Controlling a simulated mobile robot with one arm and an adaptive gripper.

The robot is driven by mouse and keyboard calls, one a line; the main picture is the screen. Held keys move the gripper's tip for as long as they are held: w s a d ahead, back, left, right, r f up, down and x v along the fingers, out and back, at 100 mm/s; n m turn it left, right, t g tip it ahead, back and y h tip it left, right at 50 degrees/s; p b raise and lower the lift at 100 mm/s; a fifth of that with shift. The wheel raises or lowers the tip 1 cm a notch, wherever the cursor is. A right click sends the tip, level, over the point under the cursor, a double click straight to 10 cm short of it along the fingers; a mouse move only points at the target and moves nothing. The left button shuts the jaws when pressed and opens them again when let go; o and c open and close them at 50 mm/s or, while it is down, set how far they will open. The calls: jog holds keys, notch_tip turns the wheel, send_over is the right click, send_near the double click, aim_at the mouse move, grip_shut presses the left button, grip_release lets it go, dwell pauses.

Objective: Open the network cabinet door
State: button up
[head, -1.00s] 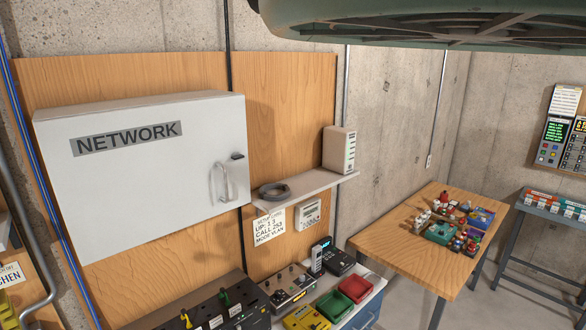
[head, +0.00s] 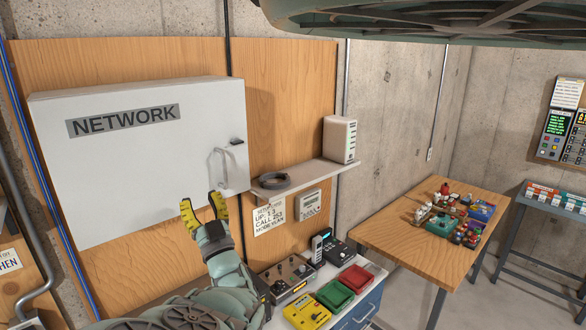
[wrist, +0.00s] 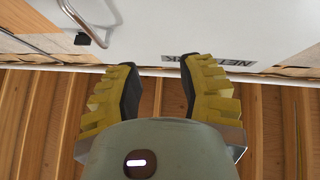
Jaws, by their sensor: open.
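The network cabinet (head: 120,150) is a white box on a wooden wall panel, with a grey NETWORK label (head: 123,120). Its door looks closed. A metal bar handle (head: 225,167) stands upright near the right edge of the door, with a small dark latch (head: 237,141) above it. My gripper (head: 204,203) has yellow fingers and is open and empty, just below and left of the handle, in front of the door's lower part. In the wrist view, my gripper (wrist: 158,75) points at the door's lower edge, and the handle (wrist: 82,22) is at upper left, apart from the fingers.
A shelf (head: 310,178) with a cable coil and a white box sits right of the cabinet. Below are a counter with devices, a yellow box (head: 307,311) and red and green trays. A wooden table (head: 430,235) stands at right. Open air lies before the door.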

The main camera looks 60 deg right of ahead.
aim_at(225, 170)
jog(key=s+d+f+m+g, duration=0.1)
jog(key=s+d+f+g, duration=0.3)
jog(key=s, duration=0.5)
jog(key=shift+t, duration=0.5)
jog(key=b+x, duration=0.1)
jog(key=x, duration=0.4)
jog(key=b+x, duration=0.2)
jog(key=x, duration=0.3)
jog(key=b+x, duration=0.2)
jog(key=x, duration=0.3)
jog(key=shift+s+d+r, duration=0.15)
jog(key=shift+d, duration=0.3)
jog(key=shift+w+d+r+b, duration=0.3)
jog(key=shift+w+r+b, duration=0.3)
jog(key=shift+b, duration=0.1)
jog(key=shift+o, duration=0.4)
jog(key=shift+s, duration=0.1)
grip_shut()
